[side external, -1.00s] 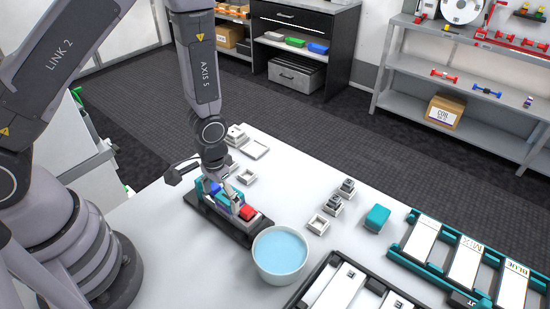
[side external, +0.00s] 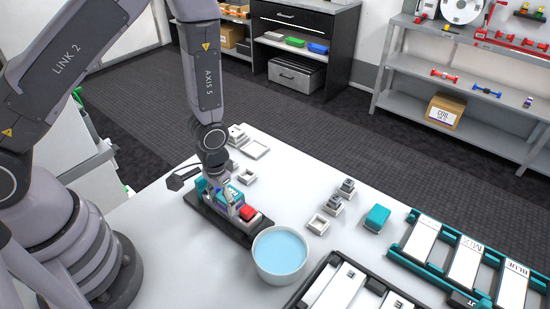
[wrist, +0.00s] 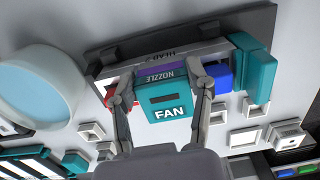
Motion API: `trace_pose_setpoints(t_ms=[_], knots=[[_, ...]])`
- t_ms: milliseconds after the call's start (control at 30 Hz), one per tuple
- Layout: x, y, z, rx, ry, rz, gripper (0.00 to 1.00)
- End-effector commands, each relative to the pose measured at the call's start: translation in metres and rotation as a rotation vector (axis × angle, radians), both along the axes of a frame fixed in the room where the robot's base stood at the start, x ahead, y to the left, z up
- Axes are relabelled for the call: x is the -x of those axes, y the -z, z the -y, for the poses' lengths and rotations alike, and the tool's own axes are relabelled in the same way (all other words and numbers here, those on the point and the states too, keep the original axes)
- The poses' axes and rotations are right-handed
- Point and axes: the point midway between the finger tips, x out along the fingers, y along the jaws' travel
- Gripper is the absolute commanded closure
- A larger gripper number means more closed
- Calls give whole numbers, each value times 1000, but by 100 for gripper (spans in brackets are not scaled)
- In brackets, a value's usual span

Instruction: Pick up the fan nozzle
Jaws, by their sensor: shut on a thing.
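The fan nozzle (wrist: 168,104) is a teal block with a dark slot and white FAN lettering, seen in the wrist view between my two fingers. My gripper (wrist: 160,78) is shut on it, one finger at each side. In the side view my gripper (side external: 229,206) is over the dark rack (side external: 236,228), and the teal nozzle (side external: 237,192) is partly hidden by the fingers. I cannot tell whether it is clear of the rack.
A red block (side external: 248,212) sits in the rack, with a blue block (wrist: 218,78) and a teal block (wrist: 257,78) on the other side. A bowl of blue liquid (side external: 280,254) stands close to the rack's end. Small white holders (side external: 318,223) dot the table.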

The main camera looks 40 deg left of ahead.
Motion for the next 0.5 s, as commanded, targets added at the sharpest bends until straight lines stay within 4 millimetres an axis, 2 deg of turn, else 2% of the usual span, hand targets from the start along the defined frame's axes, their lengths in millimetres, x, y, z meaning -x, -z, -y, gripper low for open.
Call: trace_pose_setpoints(t_ms=[233,500], knots=[[-1,-16,0,1,0,3,73],[-1,-60,0,2,0,6,73]])
